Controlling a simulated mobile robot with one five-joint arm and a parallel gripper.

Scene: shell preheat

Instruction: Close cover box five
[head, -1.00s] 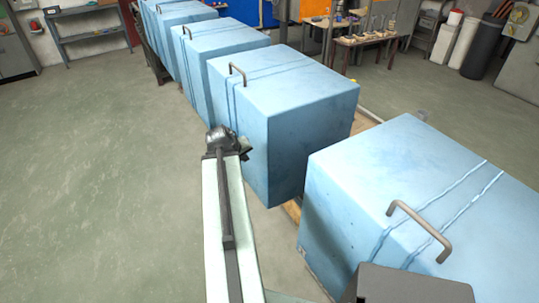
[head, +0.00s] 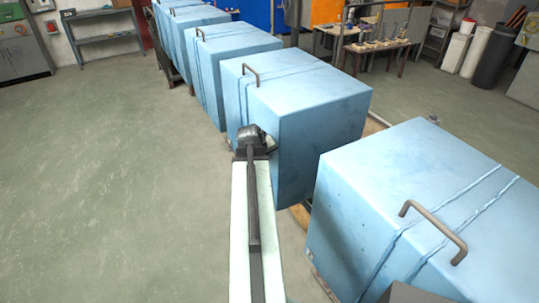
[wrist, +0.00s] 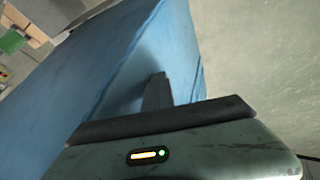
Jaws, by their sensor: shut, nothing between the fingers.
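Several light blue box-shaped covers stand in a row, each with seam lines and, where its top shows clearly, a bar handle. No number shows, so I cannot tell which is box five. The nearest cover (head: 400,190) is at the lower right. The second cover (head: 310,130) is beyond it, with its handle (head: 251,74) on top. My gripper (head: 268,146) is shut and empty at the second cover's near left side, below its top. In the wrist view my gripper's finger (wrist: 157,92) is in front of a blue face (wrist: 115,95); contact cannot be told.
The grey floor (head: 110,150) to the left is open. A wooden pallet edge (head: 301,214) shows between the two nearest covers. Grey shelves (head: 103,40) and a small table (head: 375,47) with objects stand at the back.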

